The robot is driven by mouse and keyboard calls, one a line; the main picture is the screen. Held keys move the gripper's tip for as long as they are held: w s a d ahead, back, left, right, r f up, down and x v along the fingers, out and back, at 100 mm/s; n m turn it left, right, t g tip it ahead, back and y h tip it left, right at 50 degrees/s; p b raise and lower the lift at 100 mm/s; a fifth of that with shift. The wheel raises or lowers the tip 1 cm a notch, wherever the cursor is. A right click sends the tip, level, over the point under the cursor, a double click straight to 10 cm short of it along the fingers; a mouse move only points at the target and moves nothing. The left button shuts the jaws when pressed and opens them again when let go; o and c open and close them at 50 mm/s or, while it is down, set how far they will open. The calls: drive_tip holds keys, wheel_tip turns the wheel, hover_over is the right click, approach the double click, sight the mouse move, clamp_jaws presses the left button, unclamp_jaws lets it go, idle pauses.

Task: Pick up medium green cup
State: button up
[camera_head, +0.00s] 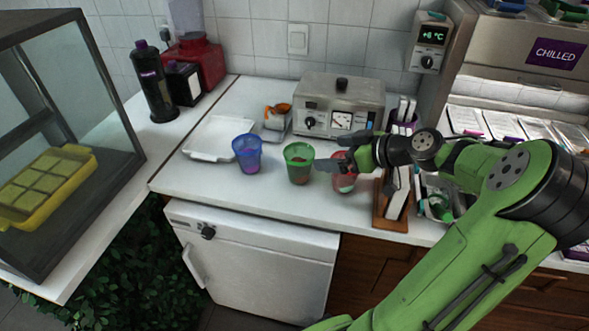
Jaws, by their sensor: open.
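The green cup (299,164) stands upright on the white counter, between a blue cup on its left and a red cup on its right. Something brownish shows inside it. I cannot tell whether a finger touches the cup. The gripper partly hides the red cup.
The blue cup (247,153) and red cup (344,178) stand close on either side. A white tray (209,138) lies at the left. A metal appliance (339,104) stands behind. A wooden holder (392,206) is at the right. The counter in front of the cups is clear.

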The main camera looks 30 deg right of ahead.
sight(289, 153)
drive_tip(key=b+x, duration=0.3)
drive_tip(key=x, duration=0.9)
drive_tip(key=shift+s, duration=0.1)
drive_tip(key=c, duration=0.9)
